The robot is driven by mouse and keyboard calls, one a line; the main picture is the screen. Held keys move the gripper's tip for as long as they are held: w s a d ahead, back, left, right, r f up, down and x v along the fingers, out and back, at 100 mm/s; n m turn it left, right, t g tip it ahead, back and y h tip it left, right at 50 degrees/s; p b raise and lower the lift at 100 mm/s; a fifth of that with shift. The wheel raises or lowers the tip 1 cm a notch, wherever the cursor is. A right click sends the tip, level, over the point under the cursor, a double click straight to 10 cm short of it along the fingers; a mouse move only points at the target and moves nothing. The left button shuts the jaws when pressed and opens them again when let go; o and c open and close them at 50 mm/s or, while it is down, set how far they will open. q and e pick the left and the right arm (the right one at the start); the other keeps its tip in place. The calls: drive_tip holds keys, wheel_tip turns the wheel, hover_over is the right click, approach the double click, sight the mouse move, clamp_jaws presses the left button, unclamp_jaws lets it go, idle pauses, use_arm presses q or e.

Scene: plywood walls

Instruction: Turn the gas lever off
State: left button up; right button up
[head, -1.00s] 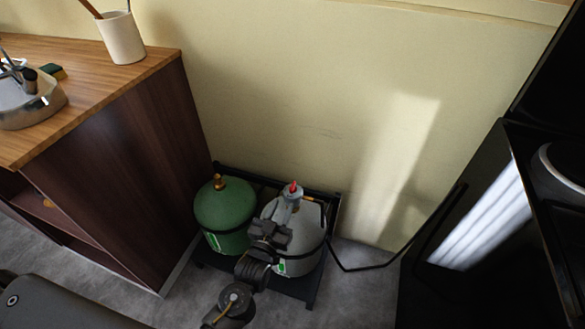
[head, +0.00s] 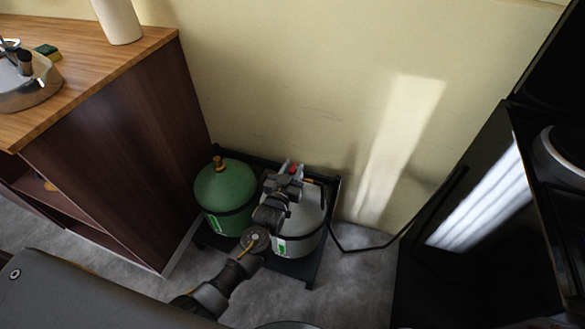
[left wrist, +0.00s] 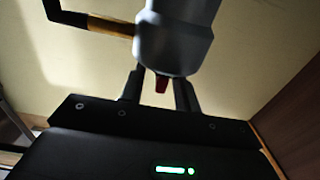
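The red gas lever (head: 291,167) sits on top of a grey regulator on the pale grey gas cylinder (head: 305,221). In the left wrist view the grey regulator (left wrist: 175,42) is close ahead, with the red lever (left wrist: 161,84) at its lower end. My left gripper (head: 289,178) is at the regulator and partly covers it in the head view. Its two fingers (left wrist: 158,90) stand apart, one on each side of the lever, with a visible gap; contact is not clear. My right gripper is not in view.
A green cylinder (head: 224,186) stands left of the grey one in a black rack (head: 297,268). A wooden cabinet (head: 118,140) is at the left, a black appliance (head: 470,230) at the right. A black hose (head: 372,247) runs between rack and appliance. The wall is close behind.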

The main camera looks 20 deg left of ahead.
use_arm(q)
drive_tip(key=shift+w, duration=0.3)
clamp_jaws()
